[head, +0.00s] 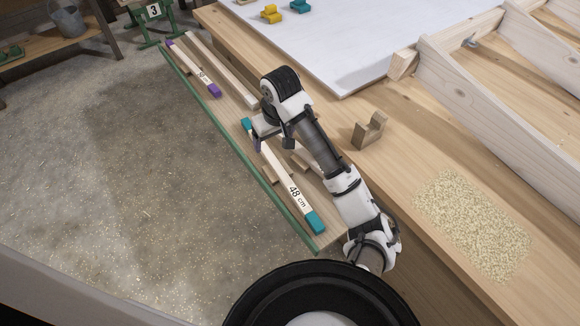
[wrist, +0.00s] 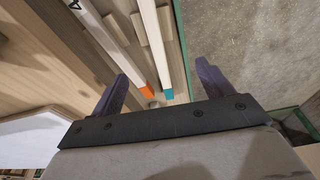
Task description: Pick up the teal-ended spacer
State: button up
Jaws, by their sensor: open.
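The teal-ended spacer (head: 278,172) is a long pale bar labelled "48 cm" with teal ends, lying on the green-edged shelf strip along the bench. One teal end also shows in the wrist view (wrist: 169,94). My gripper (head: 257,143) is open near the spacer's far end, and its wrist hides a little of the bar. In the wrist view my gripper's purple fingers (wrist: 160,84) are spread wide, with the teal end and a neighbouring orange-ended bar (wrist: 147,89) between them in the picture. Nothing is held. I cannot tell the height of the fingers above the bar.
A purple-ended spacer (head: 204,78) lies further along the strip beside a plain bar (head: 220,70). Small wooden blocks lie beside the bars. A notched wooden block (head: 369,131) stands on the bench to the right. The concrete floor (head: 130,170) on the left is open.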

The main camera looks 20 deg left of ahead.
jog(key=d+f, duration=0.2)
jog(key=b, duration=0.4)
send_over(277, 167)
jog(key=d, duration=0.1)
jog(key=shift+g+h, duration=0.3)
jog(key=f, duration=0.6)
jog(key=shift+s+d+f, duration=0.1)
jog(key=shift+s+f, duration=0.05)
jog(key=shift+s, duration=0.15)
jog(key=f+b, duration=0.1)
jog(key=f, duration=0.1)
jog(key=a+f+b, duration=0.1)
jog(key=f+b, duration=0.1)
jog(key=shift+w+f, duration=0.1)
jog(key=shift+w, duration=0.1)
jog(key=shift+w+f, duration=0.15)
jog(key=shift+f, duration=0.7)
jog(key=shift+c, duration=0.3)
jog(key=c, duration=1.1)
jog(key=shift+r, duration=0.15)
